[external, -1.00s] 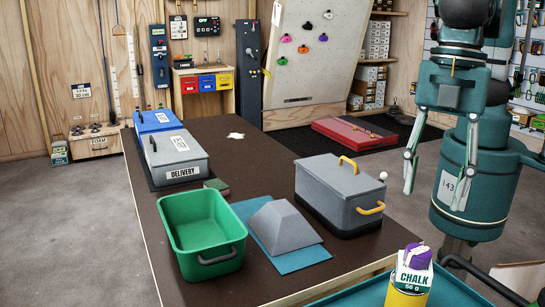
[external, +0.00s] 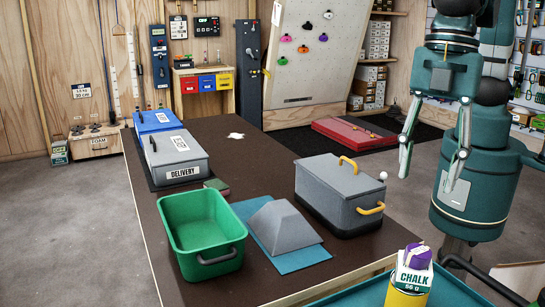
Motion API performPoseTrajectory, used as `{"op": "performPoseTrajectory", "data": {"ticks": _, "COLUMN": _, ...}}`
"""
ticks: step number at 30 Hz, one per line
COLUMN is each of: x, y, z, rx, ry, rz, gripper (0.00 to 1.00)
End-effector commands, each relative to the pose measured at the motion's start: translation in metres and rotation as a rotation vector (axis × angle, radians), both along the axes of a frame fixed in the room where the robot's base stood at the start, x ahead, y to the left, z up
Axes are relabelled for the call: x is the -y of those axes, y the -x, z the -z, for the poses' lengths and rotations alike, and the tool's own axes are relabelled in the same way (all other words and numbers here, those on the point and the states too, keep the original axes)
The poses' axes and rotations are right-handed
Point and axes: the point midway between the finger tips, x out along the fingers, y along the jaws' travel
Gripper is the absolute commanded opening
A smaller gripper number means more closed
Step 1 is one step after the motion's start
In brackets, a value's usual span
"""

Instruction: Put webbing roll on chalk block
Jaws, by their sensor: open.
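A white and yellow carton (external: 408,281) marked CHALK stands upright on a blue-green surface at the lower right; it looks like the chalk block. A small purple piece (external: 418,257) sits on top of it and touches it; it may be the webbing roll, but its shape is too small to be sure. My gripper (external: 427,184) hangs at the upper right with its fingers pointing down and spread apart. Nothing is between them. It is well above and behind the carton, apart from it.
A dark table (external: 235,155) holds an open green bin (external: 203,235), a grey wedge (external: 281,228) on a blue mat (external: 300,257), a grey lidded box (external: 341,190) with yellow handles, a delivery box (external: 178,155), a blue box (external: 157,121) and a small dark block (external: 217,187). The table's far middle is mostly clear.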

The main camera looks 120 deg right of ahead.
Motion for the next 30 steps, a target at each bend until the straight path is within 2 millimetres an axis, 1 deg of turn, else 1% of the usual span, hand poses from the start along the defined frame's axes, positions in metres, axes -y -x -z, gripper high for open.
{"op": "performPoseTrajectory", "data": {"ticks": 1, "x": 0.009, "y": 0.004, "z": -0.006, "rx": 0.008, "ry": -0.004, "rz": 0.011, "gripper": 0.44}}
{"op": "performPoseTrajectory", "data": {"ticks": 9, "x": 0.055, "y": 0.025, "z": -0.039, "rx": 0.065, "ry": -0.027, "rz": 0.073, "gripper": 0.44}}
{"op": "performPoseTrajectory", "data": {"ticks": 15, "x": 0.089, "y": 0.045, "z": -0.06, "rx": 0.108, "ry": -0.042, "rz": 0.12, "gripper": 0.44}}
{"op": "performPoseTrajectory", "data": {"ticks": 24, "x": 0.136, "y": 0.078, "z": -0.084, "rx": 0.176, "ry": -0.064, "rz": 0.19, "gripper": 0.44}}
{"op": "performPoseTrajectory", "data": {"ticks": 30, "x": 0.164, "y": 0.103, "z": -0.095, "rx": 0.221, "ry": -0.077, "rz": 0.237, "gripper": 0.44}}
